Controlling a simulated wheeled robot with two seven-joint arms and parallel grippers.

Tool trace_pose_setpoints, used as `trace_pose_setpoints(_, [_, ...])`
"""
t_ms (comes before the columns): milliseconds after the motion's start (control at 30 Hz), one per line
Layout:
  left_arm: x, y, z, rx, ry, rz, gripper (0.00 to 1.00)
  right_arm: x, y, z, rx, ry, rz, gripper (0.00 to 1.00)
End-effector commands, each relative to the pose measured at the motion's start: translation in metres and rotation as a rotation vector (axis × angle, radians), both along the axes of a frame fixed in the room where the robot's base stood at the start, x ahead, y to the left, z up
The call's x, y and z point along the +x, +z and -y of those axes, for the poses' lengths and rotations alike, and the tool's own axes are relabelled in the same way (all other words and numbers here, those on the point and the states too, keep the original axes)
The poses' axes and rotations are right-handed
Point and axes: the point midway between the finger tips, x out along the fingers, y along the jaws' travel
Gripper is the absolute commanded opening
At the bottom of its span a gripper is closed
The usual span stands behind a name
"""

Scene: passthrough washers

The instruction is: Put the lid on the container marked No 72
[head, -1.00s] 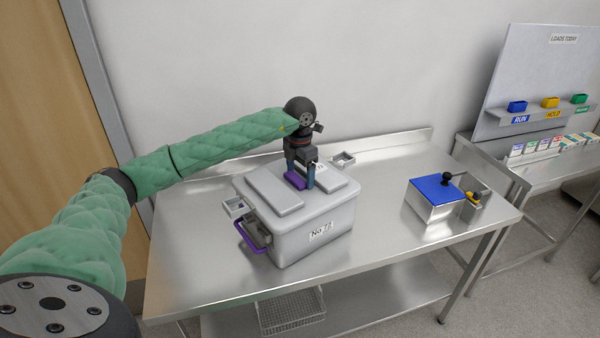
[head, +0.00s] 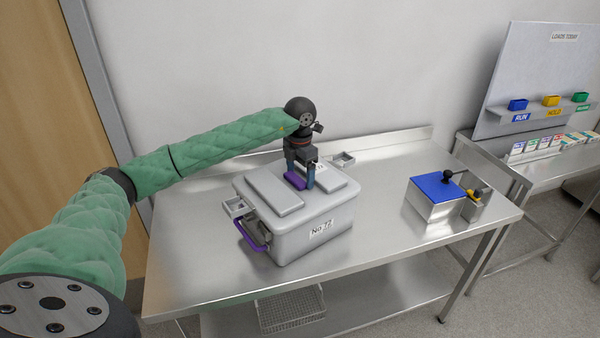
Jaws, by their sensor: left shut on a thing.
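The grey container marked No 72 (head: 312,245) stands on the steel table, its label on the front right side. A grey lid (head: 275,192) with raised panels lies over its top. My left gripper (head: 299,182) is above the lid, shut on the purple lid handle (head: 292,181). A purple bail handle (head: 250,236) hangs at the container's left end, below a small grey bracket. Whether the lid's far edge sits flush is hidden by my gripper and the panels. My right gripper is not in view.
A steel box with a blue top (head: 437,188) and black knob stands on the table's right. The steel table (head: 195,275) is clear at the front. A wire basket (head: 290,310) sits on the lower shelf. A board with coloured bins (head: 550,101) stands farther right.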

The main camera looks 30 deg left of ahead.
Motion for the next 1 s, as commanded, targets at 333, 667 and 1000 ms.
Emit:
trace_pose_setpoints(333, [0.0003,-0.0031,-0.0002,-0.001,0.0,0.002,0.34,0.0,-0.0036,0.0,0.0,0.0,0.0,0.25])
trace_pose_setpoints(667, [0.0003,-0.0046,-0.0003,-0.001,0.0,0.002,0.34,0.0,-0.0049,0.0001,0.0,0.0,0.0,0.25])
trace_pose_setpoints(1000, [0.0003,-0.0047,-0.0002,-0.001,0.0,0.002,0.91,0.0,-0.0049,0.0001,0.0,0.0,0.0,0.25])
